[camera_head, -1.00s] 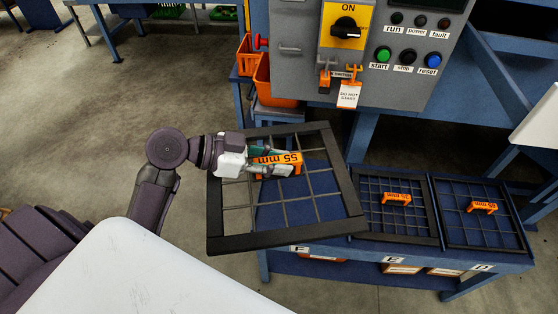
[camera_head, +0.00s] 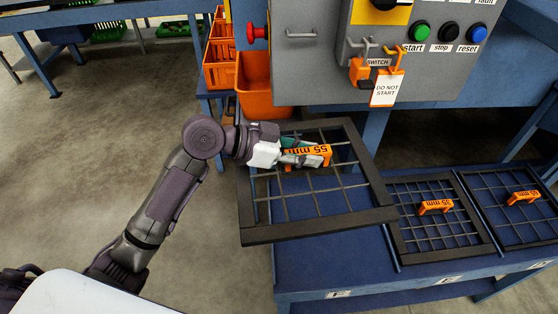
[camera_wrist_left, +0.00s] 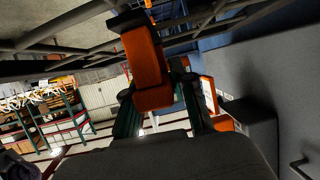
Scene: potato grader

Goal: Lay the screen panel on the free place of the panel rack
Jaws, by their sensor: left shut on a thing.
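The screen panel (camera_head: 264,234) is a black frame with a wide grid and an orange handle (camera_head: 318,151) marked 55 mm. My left gripper (camera_head: 302,157) is shut on that handle, which also shows large in the left wrist view (camera_wrist_left: 146,62). The panel hangs above the left part of the blue panel rack (camera_head: 330,277), its left side out past the rack's edge. The bare place marked F lies partly hidden beneath it. The panel's right edge is close to the neighbouring panel in the picture; the gap in height is hard to tell. My right gripper is out of view.
Two panels with orange handles lie on the rack to the right, a nearer one (camera_head: 450,243) and a far right one (camera_head: 520,226). The grey control cabinet (camera_head: 320,70) stands behind, with a tagged switch. Orange bins (camera_head: 263,100) stand behind the panel. Floor at left is clear.

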